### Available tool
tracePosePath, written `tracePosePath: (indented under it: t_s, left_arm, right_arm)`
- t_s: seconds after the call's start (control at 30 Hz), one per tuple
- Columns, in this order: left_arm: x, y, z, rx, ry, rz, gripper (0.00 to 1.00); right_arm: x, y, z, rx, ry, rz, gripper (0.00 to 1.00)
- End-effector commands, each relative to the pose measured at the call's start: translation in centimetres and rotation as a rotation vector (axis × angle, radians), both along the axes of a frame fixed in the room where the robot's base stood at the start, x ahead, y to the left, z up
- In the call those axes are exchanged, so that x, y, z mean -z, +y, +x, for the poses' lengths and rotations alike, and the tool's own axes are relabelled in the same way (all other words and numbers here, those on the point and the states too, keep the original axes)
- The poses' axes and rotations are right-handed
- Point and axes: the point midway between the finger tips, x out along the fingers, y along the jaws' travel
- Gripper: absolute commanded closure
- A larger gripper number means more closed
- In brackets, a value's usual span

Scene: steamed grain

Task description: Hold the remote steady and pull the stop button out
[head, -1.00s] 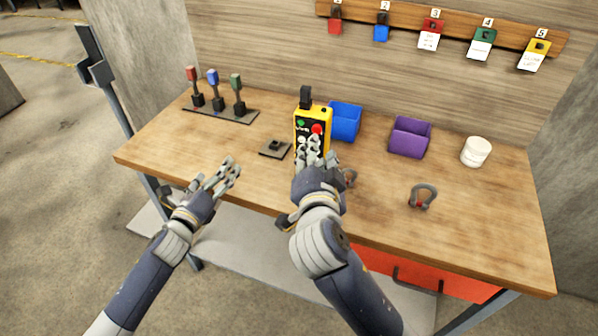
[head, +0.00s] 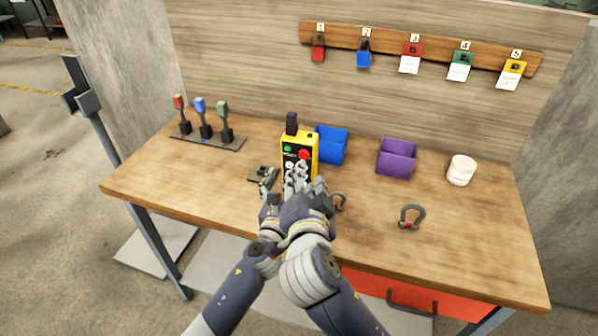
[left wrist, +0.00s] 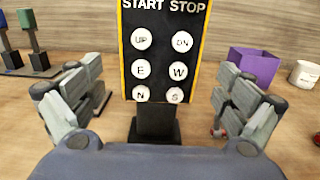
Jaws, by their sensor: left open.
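A yellow remote (head: 311,143) with a black button face stands upright on the bench, with a black block on top. Its red stop button (head: 304,155) is on the upper right of the face, beside a green button. The left wrist view shows its lower buttons (left wrist: 158,67) and a black stand (left wrist: 155,124) under it. My left gripper (head: 272,186) is open in front of the remote, one finger on each side of the stand, apart from it. My right gripper (head: 298,174) is just in front of the remote and covers its lower face; its opening and any contact are hidden.
A blue bin (head: 331,145) stands right behind the remote, with a purple bin (head: 396,158) and white jar (head: 461,170) farther right. Shackles (head: 411,217) lie at the right front. Three levers (head: 205,131) stand at the left. The bench's left front is clear.

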Motion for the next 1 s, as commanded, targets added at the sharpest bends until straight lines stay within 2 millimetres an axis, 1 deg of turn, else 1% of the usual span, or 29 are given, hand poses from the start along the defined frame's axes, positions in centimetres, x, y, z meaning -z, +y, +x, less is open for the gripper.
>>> tracePosePath:
  t_s: [0.03,0.1,0.3,0.5,0.77,0.8,0.87,0.9,0.97,1.0]
  left_arm:
    - [-0.1,-0.2,0.9,-0.003,0.000,-0.002,0.05]
    - [0.0,-0.5,1.9,-0.002,0.001,-0.002,0.05]
    - [-0.1,-1.0,4.0,-0.004,-0.001,-0.003,0.05]
    - [0.0,-1.3,4.7,-0.001,0.002,-0.002,0.05]
    - [0.1,-1.3,4.7,0.000,0.001,-0.001,0.05]
    - [0.1,-1.3,4.7,0.000,0.001,-0.001,0.14]
    - [0.1,-1.3,4.7,0.000,0.001,-0.001,0.28]
    - [0.0,-1.3,4.7,0.000,0.001,-0.001,0.37]
    - [0.1,-1.2,4.7,0.000,0.001,-0.001,0.50]
    - [0.1,-1.2,4.7,0.000,0.001,-0.001,0.59]
  right_arm:
    - [0.0,0.0,0.0,0.000,0.000,0.000,0.67]
    - [0.0,0.0,0.0,0.000,0.000,0.000,0.67]
    - [0.0,0.0,0.0,0.000,0.000,0.000,0.67]
    - [0.0,0.0,0.0,0.000,0.000,0.000,0.67]
    - [0.0,0.0,0.0,0.000,0.000,0.000,0.67]
    - [0.0,0.0,0.0,0.000,0.000,0.000,0.67]
    - [0.0,0.0,0.0,0.000,0.000,0.000,0.67]
    - [0.0,0.0,0.0,0.000,0.000,0.000,0.67]
    - [0.0,0.0,0.0,0.000,0.000,0.000,0.67]
    - [0.0,0.0,0.0,0.000,0.000,0.000,0.67]
